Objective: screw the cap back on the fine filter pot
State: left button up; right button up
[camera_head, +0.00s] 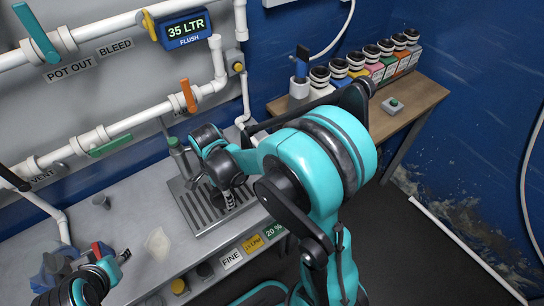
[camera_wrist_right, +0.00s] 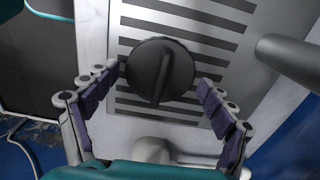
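In the right wrist view a round black cap (camera_wrist_right: 150,82) with a raised bar across its top is above the slotted drain tray. My right gripper (camera_wrist_right: 158,80) has its two fingers spread on either side of the cap, with narrow gaps showing. In the head view the right gripper (camera_head: 226,188) is low over the tray and hides the cap. A pale pot with dark markings (camera_head: 229,200) shows just under it; whether the cap is seated on it cannot be seen. My left gripper (camera_head: 122,258) is at the lower left, its fingers too small to judge.
The drain tray (camera_head: 204,233) is set in the grey bench (camera_head: 130,215). A grey post (camera_wrist_right: 290,62) is close to the right gripper. Several black-capped bottles line the wooden table (camera_head: 425,95).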

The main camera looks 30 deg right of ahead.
jog(key=shift+s, duration=0.15)
jog(key=c, duration=1.1)
jog(key=shift+r+p, duration=0.35)
jog(key=shift+r, duration=0.1)
grip_shut()
jog(key=shift+w+r+p, duration=0.2)
jog(key=shift+r+p, duration=0.25)
jog(key=shift+r, duration=0.05)
jog(key=shift+r+p, duration=1.15)
jog(key=shift+r, duration=0.45)
